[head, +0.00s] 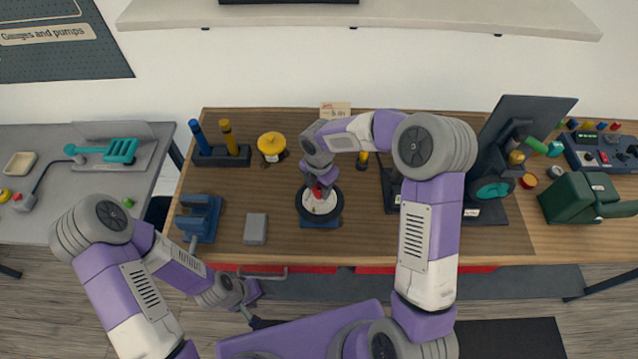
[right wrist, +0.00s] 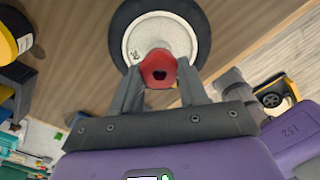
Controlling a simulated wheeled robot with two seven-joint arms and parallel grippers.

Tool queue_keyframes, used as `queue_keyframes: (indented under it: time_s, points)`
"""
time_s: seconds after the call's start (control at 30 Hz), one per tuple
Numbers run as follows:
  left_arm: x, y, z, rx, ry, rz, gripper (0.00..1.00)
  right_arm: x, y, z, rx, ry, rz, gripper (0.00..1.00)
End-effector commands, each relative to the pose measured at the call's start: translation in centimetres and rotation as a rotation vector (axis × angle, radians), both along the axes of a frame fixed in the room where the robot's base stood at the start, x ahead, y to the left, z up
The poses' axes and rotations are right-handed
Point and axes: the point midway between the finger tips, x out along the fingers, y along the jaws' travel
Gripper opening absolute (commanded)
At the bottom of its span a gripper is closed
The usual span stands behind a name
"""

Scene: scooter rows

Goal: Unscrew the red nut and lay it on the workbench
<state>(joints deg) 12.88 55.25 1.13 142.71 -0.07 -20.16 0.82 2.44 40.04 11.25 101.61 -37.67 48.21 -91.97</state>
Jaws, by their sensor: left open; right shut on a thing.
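The red nut (right wrist: 157,68) sits at the centre of a white wheel hub with a black tyre (right wrist: 125,30) in the right wrist view. In the head view the red nut (head: 317,191) shows on the wheel (head: 305,207), at the middle of the wooden workbench (head: 370,238). My right gripper (right wrist: 160,75) is shut on the nut from above, one finger on each side. Whether the nut is still on its thread is hidden. My left gripper (head: 250,318) is open and empty, low in front of the bench.
A grey block (head: 255,229) and a blue vise-like fixture (head: 200,218) stand left of the wheel. A yellow-topped container (head: 271,145) and a holder with blue and yellow handles (head: 222,155) stand behind. A dark stand (head: 505,165) is at right. Bare wood lies in front.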

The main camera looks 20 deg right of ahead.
Motion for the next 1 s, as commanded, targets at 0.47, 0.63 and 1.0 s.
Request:
queue_keyframes:
  time_s: [0.47, 0.63, 1.0]
  points:
    - [0.0, 0.0, 1.5, 0.0, 0.0, 0.0, 0.58, 0.5, -0.2, 0.2, -0.002, -0.017, 0.226, 0.14]
    - [0.0, 0.0, 1.4, 0.0, 0.0, 0.0, 0.58, 0.5, -0.2, 0.2, -0.002, -0.017, 0.224, 0.48]
    - [0.0, 0.0, 1.5, 0.0, 0.0, 0.0, 0.58, 0.2, 0.0, 0.1, -0.001, -0.007, 0.223, 0.73]
